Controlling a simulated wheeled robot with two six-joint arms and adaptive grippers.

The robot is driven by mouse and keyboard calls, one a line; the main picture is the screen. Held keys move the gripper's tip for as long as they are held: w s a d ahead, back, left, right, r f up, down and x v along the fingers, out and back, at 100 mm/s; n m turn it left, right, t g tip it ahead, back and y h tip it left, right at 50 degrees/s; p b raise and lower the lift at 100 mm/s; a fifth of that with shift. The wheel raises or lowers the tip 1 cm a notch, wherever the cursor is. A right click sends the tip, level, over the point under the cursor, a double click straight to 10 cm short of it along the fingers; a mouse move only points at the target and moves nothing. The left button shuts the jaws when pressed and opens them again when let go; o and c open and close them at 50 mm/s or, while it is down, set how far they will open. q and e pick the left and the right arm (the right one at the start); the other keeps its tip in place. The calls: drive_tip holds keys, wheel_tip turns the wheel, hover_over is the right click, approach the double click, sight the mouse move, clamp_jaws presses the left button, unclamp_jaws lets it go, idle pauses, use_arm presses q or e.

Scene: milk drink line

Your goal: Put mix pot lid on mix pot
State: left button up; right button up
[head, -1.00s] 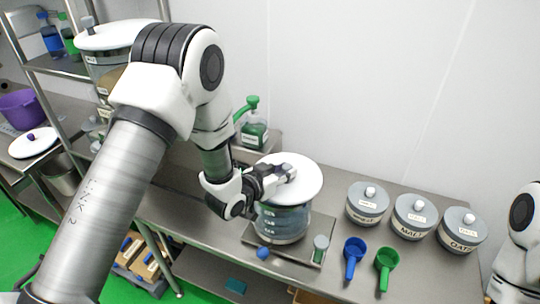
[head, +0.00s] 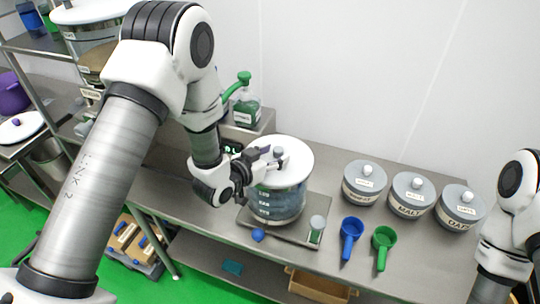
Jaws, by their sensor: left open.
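The mix pot (head: 277,203) is a clear container with dark markings, standing on a tray on the steel bench. The white round mix pot lid (head: 293,152) lies over its top and looks seated on the rim. My left gripper (head: 274,158) is at the lid's grey knob (head: 278,152), with its fingers open around or beside it; the exact contact is too small to tell. My right arm (head: 508,235) shows at the right edge, but its gripper is out of view.
Several lidded grey jars (head: 411,195) stand on the right of the bench. A blue scoop (head: 350,238) and a green scoop (head: 382,246) lie in front. A small bottle (head: 316,230) and a blue ball-like knob (head: 258,235) are by the pot. A green pump bottle (head: 246,108) stands behind.

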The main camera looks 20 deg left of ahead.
use_arm(q)
drive_tip(key=shift+s+a, duration=0.1)
drive_tip(key=shift+s, duration=0.05)
drive_tip(key=b+v, duration=0.3)
drive_tip(key=v, duration=0.4)
drive_tip(key=shift+s+a+f, duration=0.1)
drive_tip(key=shift+s+a, duration=0.05)
drive_tip(key=shift+s, duration=0.05)
drive_tip(key=s+a+f+n+g+y+p, duration=0.2)
drive_tip(key=s+f+g, duration=0.5)
drive_tip(key=s+f, duration=0.4)
drive_tip(key=s+a+f+n+g+y+p, duration=0.2)
drive_tip(key=s+f+g, duration=0.4)
drive_tip(key=s+f, duration=0.6)
drive_tip(key=s+y, duration=0.1)
drive_tip(key=s, duration=0.3)
drive_tip(key=shift+s+f+g, duration=0.2)
drive_tip(key=shift+f+g, duration=0.1)
drive_tip(key=shift+g, duration=0.1)
